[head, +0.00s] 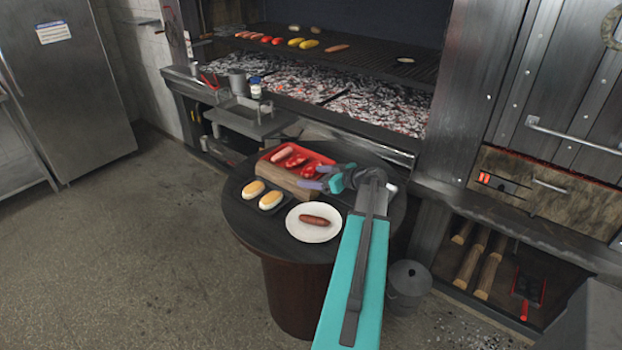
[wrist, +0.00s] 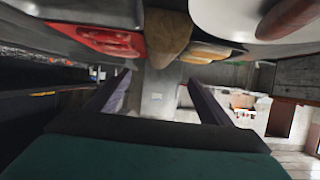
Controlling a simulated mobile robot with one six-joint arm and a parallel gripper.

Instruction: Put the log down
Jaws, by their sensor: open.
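The log (head: 283,181) is a brown wooden piece lying on the round dark table (head: 245,216), between a red tray and the buns. Its rounded end (wrist: 166,36) shows at the top of the wrist view. My gripper (head: 314,177) is at the log's right end, with its purple fingers spread. In the wrist view the space between the fingers (wrist: 158,84) holds nothing, and the log lies outside it. I cannot tell whether a finger touches the log.
The red tray (head: 325,158) holds sausages and red peppers. Two filled buns (head: 270,198) and a white plate (head: 299,233) with a sausage are at the table's front. The grill with embers (head: 380,108) stands behind. Several logs (head: 488,272) lie on a lower shelf at right.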

